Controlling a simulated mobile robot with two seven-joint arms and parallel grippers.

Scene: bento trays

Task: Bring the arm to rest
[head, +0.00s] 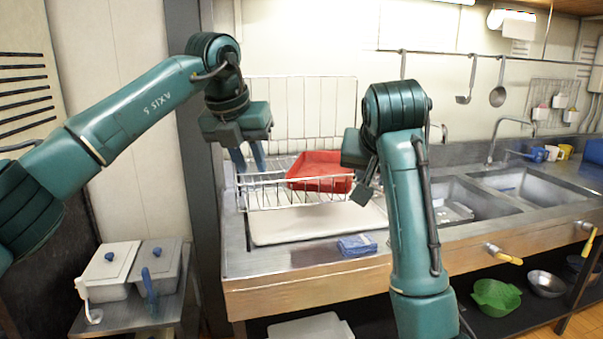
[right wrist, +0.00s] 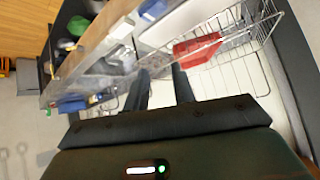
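My left gripper (head: 249,160) hangs at the left end of the dish rack (head: 290,205) in the head view. Its two fingers point down with a gap between them, and nothing is held. My right gripper (head: 365,182) is in front of the rack's right end. In the right wrist view its two fingers (right wrist: 160,82) stand apart with nothing between them. A red tray (head: 318,172) lies in the rack between the two grippers, and it also shows in the right wrist view (right wrist: 196,50).
A white board (head: 290,230) lies under the rack. A blue packet (head: 357,246) lies at the counter's front edge. Two sinks (head: 535,190) are at right. Lidded containers (head: 110,268) stand on a low side table at left. A green bowl (head: 497,297) is on the lower shelf.

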